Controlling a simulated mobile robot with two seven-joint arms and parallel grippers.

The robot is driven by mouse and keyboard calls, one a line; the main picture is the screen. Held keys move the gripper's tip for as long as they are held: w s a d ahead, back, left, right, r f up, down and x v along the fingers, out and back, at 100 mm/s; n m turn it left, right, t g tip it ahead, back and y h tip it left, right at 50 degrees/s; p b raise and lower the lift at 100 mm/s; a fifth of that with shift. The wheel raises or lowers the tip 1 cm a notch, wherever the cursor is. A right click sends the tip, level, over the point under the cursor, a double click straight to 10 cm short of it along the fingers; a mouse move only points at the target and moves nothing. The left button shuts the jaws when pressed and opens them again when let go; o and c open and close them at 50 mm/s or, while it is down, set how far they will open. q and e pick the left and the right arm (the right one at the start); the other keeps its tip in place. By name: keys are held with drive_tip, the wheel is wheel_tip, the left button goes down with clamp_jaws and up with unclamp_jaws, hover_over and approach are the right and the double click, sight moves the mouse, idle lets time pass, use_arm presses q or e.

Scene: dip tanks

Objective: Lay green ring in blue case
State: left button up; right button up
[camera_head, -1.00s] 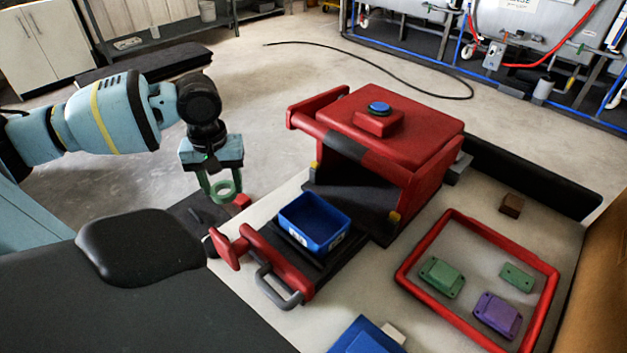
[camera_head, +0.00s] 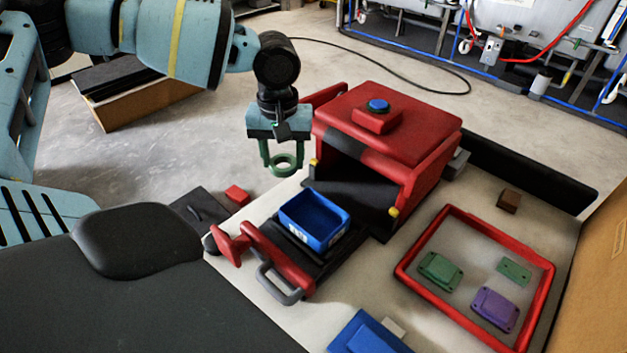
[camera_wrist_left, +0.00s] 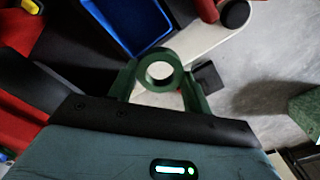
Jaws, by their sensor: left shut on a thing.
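My left gripper (camera_head: 283,164) is shut on the green ring (camera_head: 287,161) and holds it in the air, to the left of the red machine's opening and behind the blue case. The ring also shows between the fingers in the left wrist view (camera_wrist_left: 160,70). The blue case (camera_head: 317,222) is an open, empty box with white labels on its front. It stands on the dark pulled-out tray of the red machine. In the left wrist view the case (camera_wrist_left: 128,22) shows partly, at the top, beyond the ring. My right gripper is not in view.
The red machine (camera_head: 400,120) with a blue button (camera_head: 378,105) stands close to the right of my gripper. A red-rimmed frame (camera_head: 405,272) holds green and purple parts. A small red block (camera_head: 237,195) lies at the left. A brown block (camera_head: 509,202) lies at the right.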

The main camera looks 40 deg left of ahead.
use_arm(q)
drive_tip(key=m, duration=0.1)
hover_over(314, 224)
wheel_tip(314, 224, down, 2)
drive_tip(key=shift+w+f, duration=0.1)
drive_tip(key=shift+f, duration=5.1)
drive_tip(key=shift+f, duration=0.2)
drive_tip(key=o, duration=1)
drive_tip(key=shift+r, duration=0.1)
wheel_tip(314, 224, up, 12)
drive_tip(key=shift+r, duration=0.1)
